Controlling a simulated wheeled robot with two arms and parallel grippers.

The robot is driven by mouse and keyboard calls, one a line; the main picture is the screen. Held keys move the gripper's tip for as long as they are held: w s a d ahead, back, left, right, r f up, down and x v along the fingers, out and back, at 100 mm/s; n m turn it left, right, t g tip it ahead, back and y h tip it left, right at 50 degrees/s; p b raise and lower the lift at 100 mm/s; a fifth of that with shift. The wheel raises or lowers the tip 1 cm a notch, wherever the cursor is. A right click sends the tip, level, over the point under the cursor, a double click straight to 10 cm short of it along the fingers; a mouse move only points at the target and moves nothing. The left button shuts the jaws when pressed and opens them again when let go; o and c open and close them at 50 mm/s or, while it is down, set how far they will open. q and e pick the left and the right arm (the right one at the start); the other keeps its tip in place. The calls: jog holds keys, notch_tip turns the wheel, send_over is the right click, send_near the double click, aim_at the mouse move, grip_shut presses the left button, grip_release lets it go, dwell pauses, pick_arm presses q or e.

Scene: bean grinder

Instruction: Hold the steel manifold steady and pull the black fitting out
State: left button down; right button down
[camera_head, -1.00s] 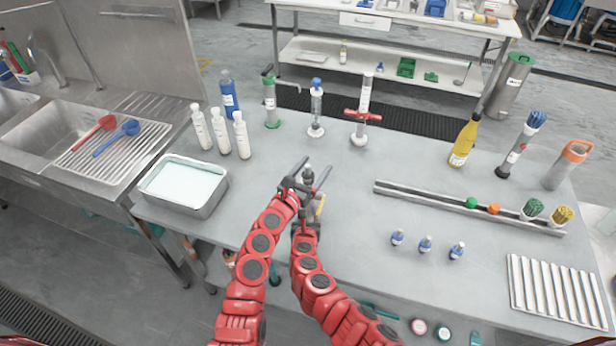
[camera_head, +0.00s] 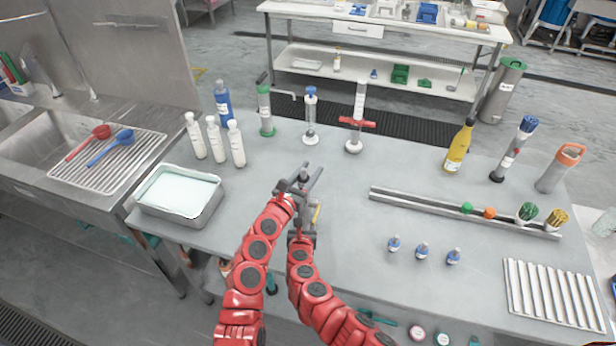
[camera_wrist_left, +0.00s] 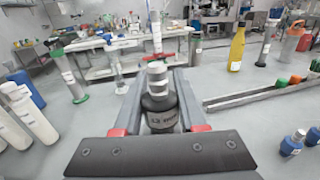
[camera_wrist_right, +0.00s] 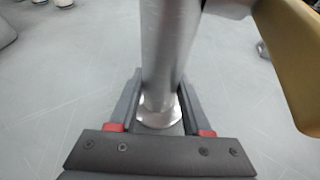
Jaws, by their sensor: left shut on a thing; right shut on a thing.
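The steel manifold (camera_wrist_right: 168,55) stands upright in the right wrist view as a shiny pipe with a flared foot. My right gripper (camera_wrist_right: 157,108) is shut around it low down, near the table. The black fitting (camera_wrist_left: 160,112) shows in the left wrist view as a dark body with a pale grey top. My left gripper (camera_wrist_left: 160,100) is shut on it from both sides. In the head view my left gripper (camera_head: 302,180) is just above my right gripper, near the table's middle. The joint between fitting and manifold is hidden.
A brass-coloured part (camera_wrist_right: 290,60) stands close at the right of the manifold. White bottles (camera_head: 215,140) and a water tray (camera_head: 180,194) are to the left.

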pick_arm(q)
notch_tip(320, 180, up, 8)
jog(key=shift+r, duration=0.2)
jog(key=shift+a, duration=0.1)
pick_arm(e)
jog(key=shift+c, duration=1.4)
grip_release()
